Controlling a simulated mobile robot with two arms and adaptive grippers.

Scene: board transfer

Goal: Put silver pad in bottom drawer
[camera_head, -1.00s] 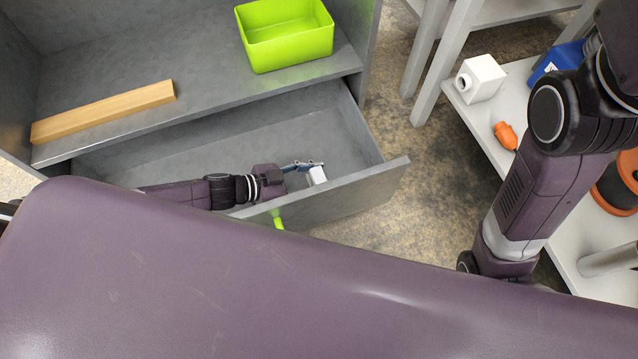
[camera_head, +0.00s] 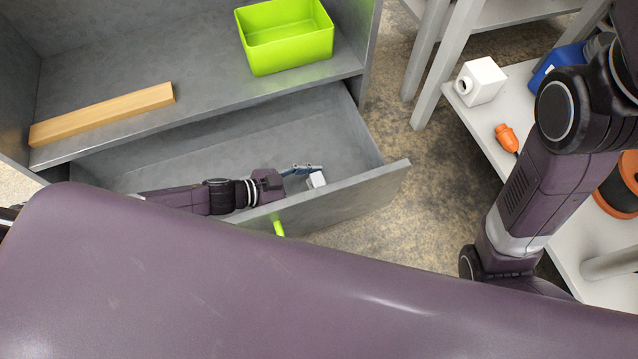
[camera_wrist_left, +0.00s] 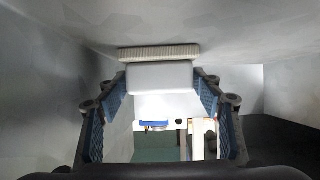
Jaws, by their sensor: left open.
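The silver pad is a pale block (camera_head: 316,181) inside the open bottom drawer (camera_head: 372,188), near its front wall at the right end. In the left wrist view the pad (camera_wrist_left: 160,75) shows as a smooth pale block with a ribbed strip along one edge. My left gripper (camera_head: 304,170) is inside the drawer beside the pad. In the left wrist view the blue-padded fingers (camera_wrist_left: 160,92) are spread, with the pad showing between and beyond their tips. I cannot tell whether they touch it. My right gripper is not in view; only my right arm shows.
A green bin (camera_head: 286,42) and a wooden bar (camera_head: 102,114) rest on the cabinet shelf above the drawer. The drawer has a green handle (camera_head: 278,228). At right, a white box (camera_head: 480,81) and an orange item (camera_head: 507,138) are on a light shelf near my right arm.

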